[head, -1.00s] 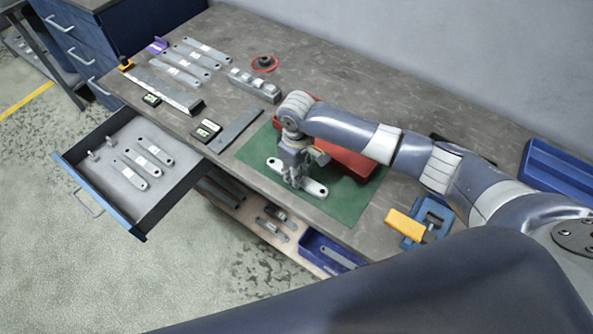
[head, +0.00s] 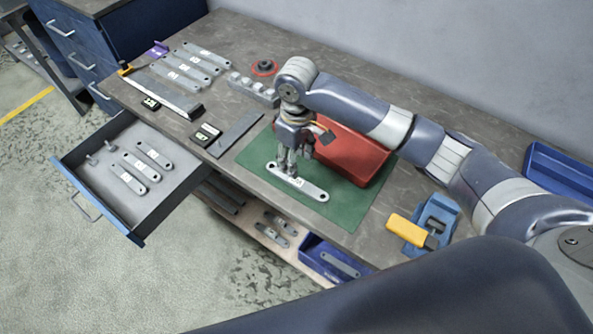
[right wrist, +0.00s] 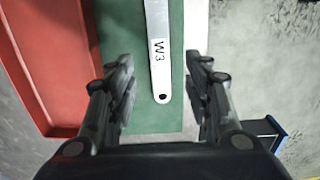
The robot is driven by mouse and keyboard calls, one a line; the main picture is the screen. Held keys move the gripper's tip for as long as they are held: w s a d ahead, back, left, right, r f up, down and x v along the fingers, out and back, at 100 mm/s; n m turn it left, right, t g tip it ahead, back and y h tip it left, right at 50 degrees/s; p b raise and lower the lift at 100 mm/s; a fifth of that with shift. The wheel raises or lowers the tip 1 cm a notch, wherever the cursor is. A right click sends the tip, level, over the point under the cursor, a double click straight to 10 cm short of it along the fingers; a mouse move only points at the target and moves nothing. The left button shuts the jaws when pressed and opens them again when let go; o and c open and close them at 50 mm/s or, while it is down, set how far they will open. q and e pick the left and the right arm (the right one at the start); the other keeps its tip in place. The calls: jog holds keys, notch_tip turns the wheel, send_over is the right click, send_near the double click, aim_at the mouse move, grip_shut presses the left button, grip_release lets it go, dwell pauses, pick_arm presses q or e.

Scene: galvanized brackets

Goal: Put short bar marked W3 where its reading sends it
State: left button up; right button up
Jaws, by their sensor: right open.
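The short bar marked W3 (head: 310,190) lies flat on the green mat (head: 345,208), a pale metal strip with a hole near its end. In the right wrist view the bar (right wrist: 158,65) shows its W3 label and one round-holed end, between my fingers. My right gripper (head: 286,170) is over the left part of the bar in the head view. In the right wrist view its fingers (right wrist: 163,82) are open, with a gap on both sides of the bar. A small black device with a display (head: 206,134) sits left of the mat. My left gripper is not in view.
A red tray (head: 350,160) lies behind the bar. An open drawer (head: 95,185) holds several bars. Other bars (head: 187,65) lie at the back left, near a long grey fixture (head: 165,95). A blue clamp with a yellow handle (head: 436,215) stands at right. Blue bins (head: 560,170) flank the table.

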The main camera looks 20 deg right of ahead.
notch_tip(320, 180, up, 4)
jog(key=shift+f, duration=0.2)
dwell(0.5)
